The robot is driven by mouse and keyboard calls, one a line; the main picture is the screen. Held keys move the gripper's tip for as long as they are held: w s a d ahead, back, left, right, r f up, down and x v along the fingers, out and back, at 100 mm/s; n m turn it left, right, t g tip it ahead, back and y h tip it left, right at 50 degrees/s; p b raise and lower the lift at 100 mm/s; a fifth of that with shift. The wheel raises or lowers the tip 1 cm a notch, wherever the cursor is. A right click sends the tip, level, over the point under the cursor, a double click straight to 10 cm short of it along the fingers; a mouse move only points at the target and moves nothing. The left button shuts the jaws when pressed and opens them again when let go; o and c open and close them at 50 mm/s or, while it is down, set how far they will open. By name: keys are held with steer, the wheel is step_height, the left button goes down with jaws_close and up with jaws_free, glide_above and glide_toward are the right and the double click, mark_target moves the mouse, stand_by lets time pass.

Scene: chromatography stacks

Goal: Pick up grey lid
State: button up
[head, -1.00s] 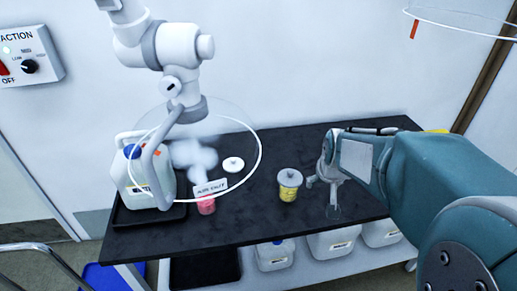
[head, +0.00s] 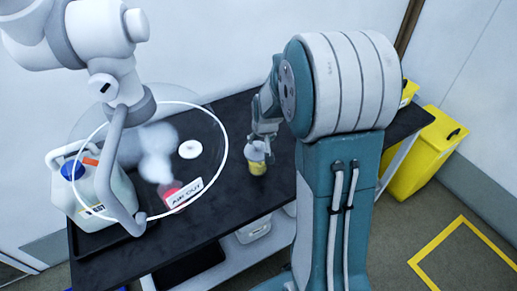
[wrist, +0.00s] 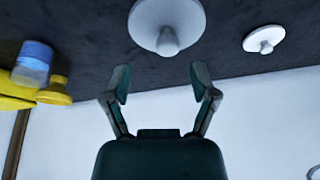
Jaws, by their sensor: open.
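A white lid (head: 190,149) lies on the bench (head: 232,196) to the left. A pink jar with a sign (head: 184,193), a white canister (head: 108,190) and a hanging extraction hood (head: 135,125) are further left.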

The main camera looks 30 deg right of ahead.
mark_target(257, 145)
steer(key=f, duration=0.1)
steer(key=w+f, duration=0.1)
steer(key=f, duration=0.1)
steer(key=w+a+f, duration=0.1)
steer(key=shift+f, duration=0.15)
steer(key=shift+w+d+f, duration=0.1)
steer(key=shift+d+f, duration=0.15)
steer(key=shift+f, duration=0.05)
steer(key=shift+d, duration=0.3)
steer(key=shift+a, duration=0.2)
steer(key=c, duration=1)
steer(key=shift+a, duration=0.15)
jaws_close()
